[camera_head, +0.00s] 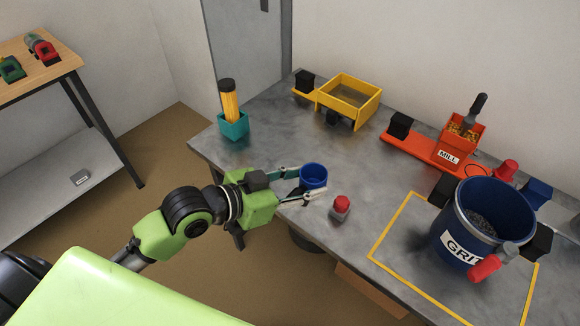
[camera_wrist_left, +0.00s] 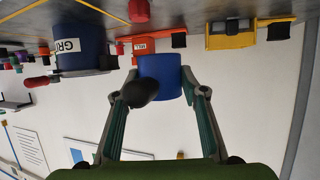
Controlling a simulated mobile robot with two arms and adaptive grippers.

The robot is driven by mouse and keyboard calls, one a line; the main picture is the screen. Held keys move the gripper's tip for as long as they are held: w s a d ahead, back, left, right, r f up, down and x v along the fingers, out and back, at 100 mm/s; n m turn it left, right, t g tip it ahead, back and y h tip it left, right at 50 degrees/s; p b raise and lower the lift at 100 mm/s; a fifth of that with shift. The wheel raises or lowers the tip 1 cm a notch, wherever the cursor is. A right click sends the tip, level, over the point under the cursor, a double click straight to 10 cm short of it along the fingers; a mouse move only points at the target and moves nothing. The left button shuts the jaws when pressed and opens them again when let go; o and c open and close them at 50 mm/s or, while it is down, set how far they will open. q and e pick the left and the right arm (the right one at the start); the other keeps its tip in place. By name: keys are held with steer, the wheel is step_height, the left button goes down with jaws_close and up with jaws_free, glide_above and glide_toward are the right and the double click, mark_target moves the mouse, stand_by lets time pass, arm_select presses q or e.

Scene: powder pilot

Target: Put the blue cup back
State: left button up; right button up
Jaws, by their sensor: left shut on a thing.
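The blue cup (camera_head: 313,177) is between the fingers of my left gripper (camera_head: 305,184), at the front edge of the grey table (camera_head: 345,158). The gripper is shut on it. The cup looks upright in the head view; I cannot tell whether it touches the table. In the left wrist view the blue cup (camera_wrist_left: 160,74) sits between both fingertips of the left gripper (camera_wrist_left: 158,92), with a dark rounded thing partly in front of it. My right gripper is not in view.
A small red-topped item (camera_head: 341,207) stands just right of the cup. A large blue GRIT bucket (camera_head: 460,222) stands inside a yellow outline at right. The orange mill (camera_head: 462,142), yellow tray (camera_head: 349,98) and teal holder (camera_head: 234,126) stand farther back. The table's middle is clear.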

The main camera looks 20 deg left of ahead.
arm_select(q)
steer(key=w+a+f, duration=0.1)
steer(key=w+f, duration=0.1)
steer(key=w, duration=0.1)
steer(key=w+a+f, duration=0.2)
steer(key=w+f, duration=0.1)
steer(key=w, duration=0.1)
steer(key=w+a+f, duration=0.1)
steer(key=w+f, duration=0.2)
steer(key=w, duration=0.1)
steer(key=shift+a+f, duration=0.15)
steer(key=shift+a, duration=0.2)
steer(key=shift+w+a+f+b, duration=0.15)
steer(key=shift+w+f+b, duration=0.15)
steer(key=shift+f, duration=0.15)
step_height(320, 180, down, 2)
steer(key=shift+f, duration=0.15)
steer(key=shift+w+f, duration=0.1)
steer(key=shift+f, duration=0.4)
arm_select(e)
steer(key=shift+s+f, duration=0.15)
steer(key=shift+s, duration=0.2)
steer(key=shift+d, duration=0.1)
